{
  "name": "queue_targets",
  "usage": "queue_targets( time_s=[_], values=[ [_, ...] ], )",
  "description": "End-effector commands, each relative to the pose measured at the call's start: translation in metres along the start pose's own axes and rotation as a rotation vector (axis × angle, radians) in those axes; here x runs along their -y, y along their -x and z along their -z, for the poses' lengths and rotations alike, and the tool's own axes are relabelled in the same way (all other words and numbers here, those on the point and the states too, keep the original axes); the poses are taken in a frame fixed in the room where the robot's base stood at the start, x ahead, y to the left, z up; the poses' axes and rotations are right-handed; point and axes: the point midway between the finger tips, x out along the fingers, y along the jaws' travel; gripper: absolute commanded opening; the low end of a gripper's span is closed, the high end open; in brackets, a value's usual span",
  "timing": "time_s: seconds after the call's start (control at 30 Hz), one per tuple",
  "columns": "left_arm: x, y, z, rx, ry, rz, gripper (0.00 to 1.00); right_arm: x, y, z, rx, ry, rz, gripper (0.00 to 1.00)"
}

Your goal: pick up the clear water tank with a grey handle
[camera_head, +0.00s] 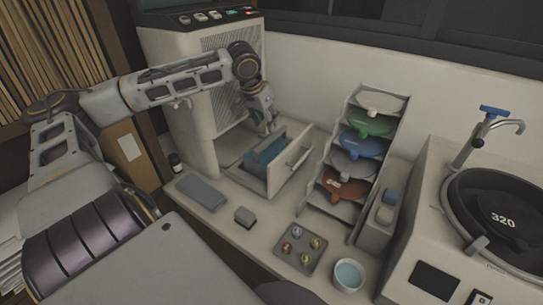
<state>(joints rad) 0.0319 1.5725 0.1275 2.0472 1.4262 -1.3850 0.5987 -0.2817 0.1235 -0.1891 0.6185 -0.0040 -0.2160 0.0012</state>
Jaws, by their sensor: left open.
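The water tank (280,166) stands at the foot of the tall grey machine, on its right side. It looks like a pale open-topped box with blue inside and a grey bar handle (300,152) on its right face. My left gripper (269,127) points down just above the back left part of the tank. It is open and appears empty; whether the fingers touch the tank's rim is not clear. My left arm reaches in from the left. My right gripper is not in view.
The tall machine (190,105) stands close behind my left arm. A grey flat plate (201,191), small block (244,216), tray (302,262) and cup (348,275) lie in front.

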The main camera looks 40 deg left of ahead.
Motion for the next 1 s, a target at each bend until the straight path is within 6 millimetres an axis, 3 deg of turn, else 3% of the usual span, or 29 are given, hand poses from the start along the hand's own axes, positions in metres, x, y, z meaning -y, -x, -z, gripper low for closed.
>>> queue_targets(
  time_s=[0.27,0.73,1.0],
  values=[
    [0.001,-0.014,-0.001,0.003,0.0,0.002,0.41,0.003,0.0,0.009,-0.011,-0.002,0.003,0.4],
    [0.001,-0.035,-0.001,0.003,-0.001,0.001,0.41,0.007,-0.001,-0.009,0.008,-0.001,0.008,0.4],
    [0.001,-0.048,-0.002,0.003,-0.001,0.002,0.41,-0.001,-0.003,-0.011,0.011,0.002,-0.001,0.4]
  ],
)
